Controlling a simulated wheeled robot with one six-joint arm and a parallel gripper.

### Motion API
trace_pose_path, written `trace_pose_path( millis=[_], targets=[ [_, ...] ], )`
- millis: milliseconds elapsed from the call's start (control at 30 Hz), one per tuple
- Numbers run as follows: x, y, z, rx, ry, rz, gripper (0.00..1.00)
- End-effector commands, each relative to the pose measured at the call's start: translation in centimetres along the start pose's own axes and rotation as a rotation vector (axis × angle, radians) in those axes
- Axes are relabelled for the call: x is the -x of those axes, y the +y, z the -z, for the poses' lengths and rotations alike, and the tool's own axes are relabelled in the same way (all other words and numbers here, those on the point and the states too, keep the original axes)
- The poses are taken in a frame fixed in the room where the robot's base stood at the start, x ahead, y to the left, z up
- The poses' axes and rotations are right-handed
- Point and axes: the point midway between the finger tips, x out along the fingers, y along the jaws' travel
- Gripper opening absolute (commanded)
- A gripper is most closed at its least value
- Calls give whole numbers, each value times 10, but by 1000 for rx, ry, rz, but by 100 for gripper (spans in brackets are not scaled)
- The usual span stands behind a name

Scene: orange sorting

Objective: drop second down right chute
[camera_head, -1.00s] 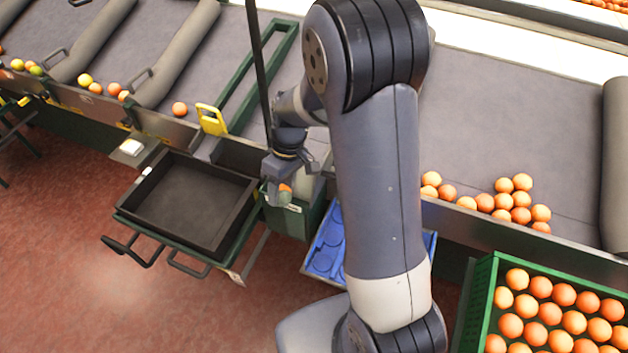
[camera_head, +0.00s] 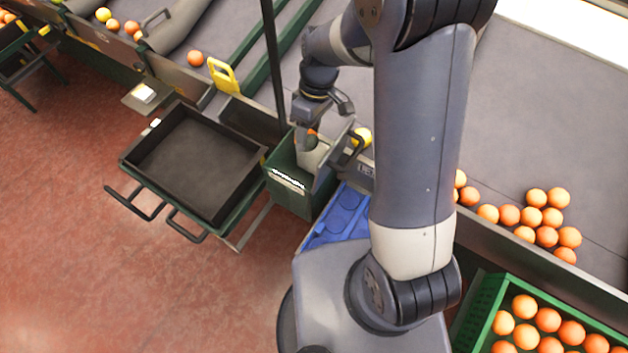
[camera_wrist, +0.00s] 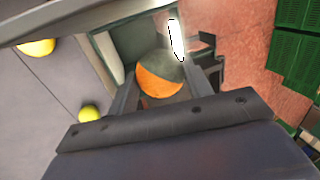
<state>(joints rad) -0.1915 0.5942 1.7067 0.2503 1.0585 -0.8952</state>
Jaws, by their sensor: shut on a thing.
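My gripper (camera_head: 308,142) is shut on an orange fruit (camera_wrist: 160,83), with a finger on each side of it in the wrist view. The fruit is orange on its lower part and dull grey-green on its upper part. In the head view only a small bit of orange shows between the fingers. My gripper is over or just at the mouth of a green box (camera_head: 285,198) with a white label, fixed at the belt's front edge. The wrist view shows the box (camera_wrist: 136,24) beyond the fruit. The box's inside is mostly hidden, and I cannot tell separate chutes apart.
A yellow fruit (camera_head: 362,137) lies on the belt just right of the box. A black tray (camera_head: 187,168) stands left, a blue tray (camera_head: 341,216) right of the box. Several oranges (camera_head: 530,217) lie along the belt edge. A green crate (camera_head: 486,310) of oranges stands front right.

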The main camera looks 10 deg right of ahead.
Motion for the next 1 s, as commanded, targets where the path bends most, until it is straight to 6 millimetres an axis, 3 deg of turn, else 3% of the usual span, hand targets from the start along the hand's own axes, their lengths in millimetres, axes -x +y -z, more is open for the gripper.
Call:
trace_pose_path(
  millis=[33,133,467,500,800,1000],
  targets=[
    [-11,3,0,-1,-1,1,24],
    [-19,6,0,-1,0,1,24],
    [-22,7,0,-1,1,0,24],
    [-22,7,0,-1,1,0,48],
    [-22,7,0,-1,1,0,73],
    [-22,7,0,-1,1,0,73]
  ],
)
